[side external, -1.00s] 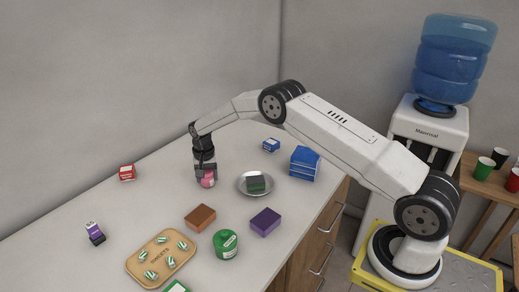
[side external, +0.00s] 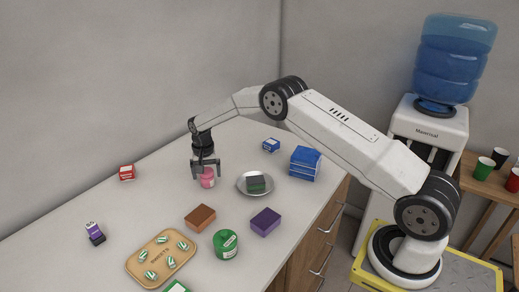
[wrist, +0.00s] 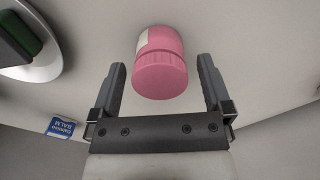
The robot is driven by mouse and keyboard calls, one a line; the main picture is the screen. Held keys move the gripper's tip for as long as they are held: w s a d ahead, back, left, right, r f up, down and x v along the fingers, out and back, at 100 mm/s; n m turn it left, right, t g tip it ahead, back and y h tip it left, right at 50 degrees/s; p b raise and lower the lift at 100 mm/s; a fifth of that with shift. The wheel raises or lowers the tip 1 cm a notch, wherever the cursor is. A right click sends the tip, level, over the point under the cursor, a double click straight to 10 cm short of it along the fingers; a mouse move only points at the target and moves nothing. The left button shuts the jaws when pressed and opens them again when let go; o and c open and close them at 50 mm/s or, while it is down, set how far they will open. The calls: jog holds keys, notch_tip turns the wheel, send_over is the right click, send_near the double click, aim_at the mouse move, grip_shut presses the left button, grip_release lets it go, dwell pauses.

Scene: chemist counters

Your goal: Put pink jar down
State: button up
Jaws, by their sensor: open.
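The pink jar (side external: 207,178) stands upright on the white counter, left of the metal dish. In the wrist view, the pink jar (wrist: 160,62) shows its ridged pink lid and part of a pale label. My gripper (side external: 206,175) is open around the jar from above. In the wrist view, the fingers of my gripper (wrist: 163,72) are spread on either side of the jar, with a gap on each side.
A metal dish (side external: 243,190) holding a dark green block (side external: 256,184) is close on the right. Behind are a small blue box (side external: 271,145) and a blue stack (side external: 305,164).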

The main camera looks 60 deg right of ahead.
aim_at(207, 172)
notch_tip(207, 172, up, 11)
jog(key=shift+f, duration=0.2)
dwell(0.3)
dwell(0.5)
jog(key=s+a+n+t, duration=0.1)
jog(key=s+a+n, duration=0.3)
jog(key=s, duration=1.2)
jog(key=s+a+r+n+t, duration=0.1)
jog(key=s+a+n, duration=0.3)
jog(key=s, duration=1.2)
jog(key=shift+r+n+t, duration=0.2)
jog(key=shift+n+t, duration=0.1)
jog(key=shift+n, duration=0.2)
